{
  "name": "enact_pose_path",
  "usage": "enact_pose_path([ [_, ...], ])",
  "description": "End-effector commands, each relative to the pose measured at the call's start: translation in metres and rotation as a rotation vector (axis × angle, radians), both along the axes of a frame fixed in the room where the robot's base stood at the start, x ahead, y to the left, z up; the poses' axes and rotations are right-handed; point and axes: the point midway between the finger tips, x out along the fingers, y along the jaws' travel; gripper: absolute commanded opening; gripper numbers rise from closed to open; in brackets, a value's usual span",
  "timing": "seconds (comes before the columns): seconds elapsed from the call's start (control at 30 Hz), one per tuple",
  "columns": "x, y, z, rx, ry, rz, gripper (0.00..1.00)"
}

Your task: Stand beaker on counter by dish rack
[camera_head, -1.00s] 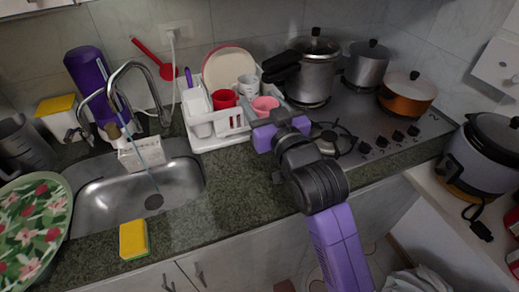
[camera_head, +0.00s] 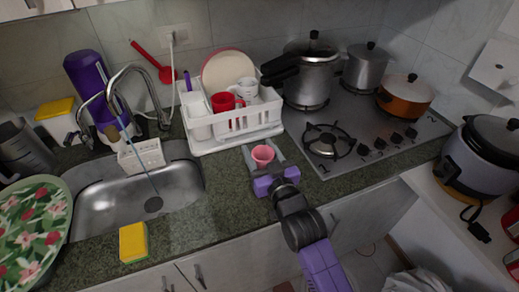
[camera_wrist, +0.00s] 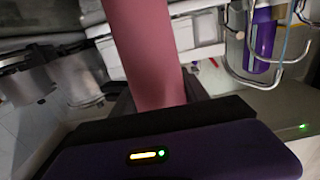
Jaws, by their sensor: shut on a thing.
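The beaker is a pink cup (camera_head: 262,156). In the head view it is upright between the fingers of my gripper (camera_head: 263,158), over the counter (camera_head: 225,183) in front of the dish rack. My gripper is shut on it. In the wrist view the pink beaker (camera_wrist: 143,50) fills the middle, and the fingertips are mostly hidden. The white dish rack (camera_head: 238,128) stands just behind the beaker, apart from it. I cannot tell whether the beaker's base touches the counter.
The rack holds a red mug (camera_head: 224,101), a white cup (camera_head: 246,88) and a plate (camera_head: 228,66). The sink (camera_head: 120,195) is left. The stove (camera_head: 370,125) with pots is right. A yellow sponge (camera_head: 133,243) lies near the front edge. Counter around the beaker is clear.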

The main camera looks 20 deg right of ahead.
Motion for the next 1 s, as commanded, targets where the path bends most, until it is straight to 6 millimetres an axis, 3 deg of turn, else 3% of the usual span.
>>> enact_pose_path([
  [0.37,0.000,0.000,-0.004,0.000,-0.001,0.000,0.12],
  [0.4,0.000,0.000,-0.003,0.000,-0.001,0.000,0.59],
  [0.5,0.000,0.000,-0.003,0.001,-0.001,0.000,0.74],
  [0.87,0.000,0.000,0.001,0.001,-0.001,0.000,0.74],
  [1.0,-0.013,0.000,-0.002,0.004,0.000,-0.001,0.74],
])
